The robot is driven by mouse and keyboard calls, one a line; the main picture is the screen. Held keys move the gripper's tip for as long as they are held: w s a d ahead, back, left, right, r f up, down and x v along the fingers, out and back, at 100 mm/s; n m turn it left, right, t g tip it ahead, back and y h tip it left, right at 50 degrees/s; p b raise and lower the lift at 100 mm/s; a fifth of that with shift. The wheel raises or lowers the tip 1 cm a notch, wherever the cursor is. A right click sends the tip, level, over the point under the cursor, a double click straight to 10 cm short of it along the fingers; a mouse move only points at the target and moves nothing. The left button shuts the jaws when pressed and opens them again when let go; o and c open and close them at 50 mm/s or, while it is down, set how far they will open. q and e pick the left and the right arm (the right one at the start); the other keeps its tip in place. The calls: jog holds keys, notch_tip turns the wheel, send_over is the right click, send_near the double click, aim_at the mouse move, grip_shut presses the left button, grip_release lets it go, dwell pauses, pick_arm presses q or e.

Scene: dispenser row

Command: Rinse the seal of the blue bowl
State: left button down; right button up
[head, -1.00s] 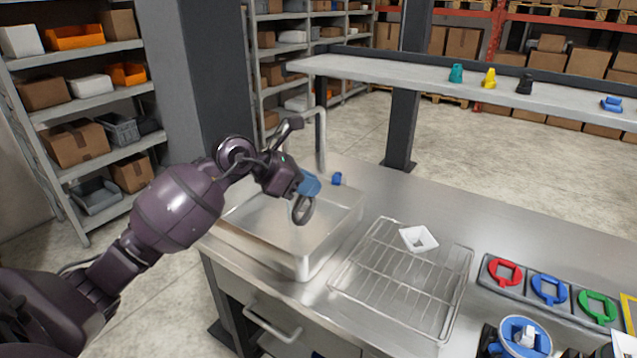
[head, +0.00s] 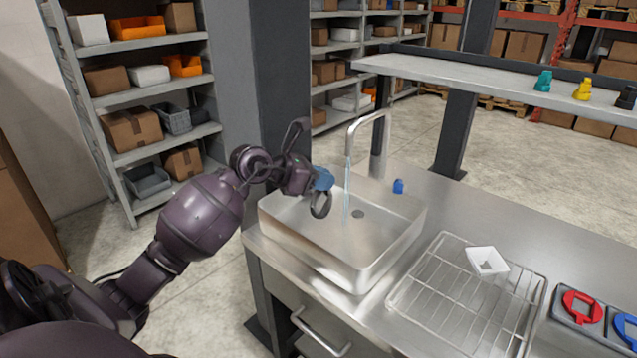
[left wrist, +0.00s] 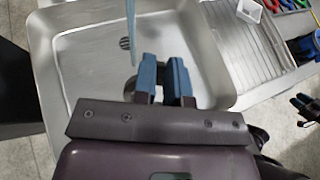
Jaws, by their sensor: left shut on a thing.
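My left gripper (head: 322,180), with blue fingertips, is shut on a dark grey ring, the seal (head: 320,205). It holds the seal upright over the left part of the steel sink (head: 365,277). In the left wrist view the blue fingers (left wrist: 165,80) partly hide the seal (left wrist: 130,88). A thin stream of water (head: 347,190) runs from the tap (head: 384,135) into the sink. The seal is to the left of the stream, apart from it in the head view. A dark part with blue tips (left wrist: 306,105), apparently my right gripper, shows at the left wrist view's right edge.
A wire rack (head: 440,300) stands right of the sink with a white square cup (head: 488,262) on it. Red (head: 582,308) and blue (head: 625,328) ring-shaped pieces lie in a dark holder at the right. A small blue piece (head: 398,186) is behind the sink.

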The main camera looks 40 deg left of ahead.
pick_arm(q)
jog(key=w+f+b, duration=0.1)
jog(key=w+b, duration=0.2)
jog(key=w, duration=0.5)
jog(key=shift+w+d, duration=0.35)
jog(key=shift+w, duration=0.05)
dwell(0.7)
dwell(0.7)
dwell(0.8)
jog(key=shift+s, duration=0.1)
dwell(1.1)
